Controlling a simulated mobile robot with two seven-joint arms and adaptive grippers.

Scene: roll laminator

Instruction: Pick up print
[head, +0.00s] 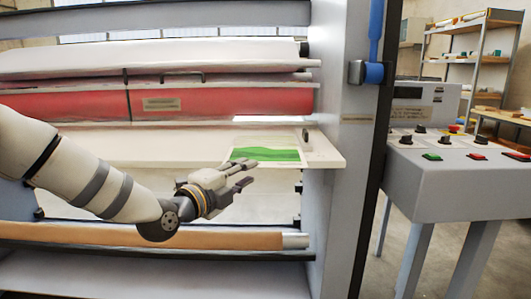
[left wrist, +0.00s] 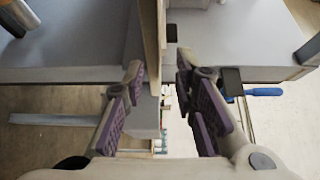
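The print (head: 268,155), a sheet with a green picture and pale borders, lies on the white feed table (head: 180,150) near its right end, in the head view. My left gripper (head: 250,172) is just in front of the print, at the table's front edge, fingers pointing right. In the left wrist view the left gripper (left wrist: 160,78) is open, its purple-padded fingers apart. A thin upright edge runs between them; I cannot tell whether it is the table, the print or both. No grip on the print shows. My right gripper is not in view.
A red roller (head: 220,103) lies behind the feed table, and a brown roll (head: 150,237) is below it. The machine's grey side post (head: 340,120) stands close to the right. A control console (head: 460,180) and shelves (head: 470,60) are further right.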

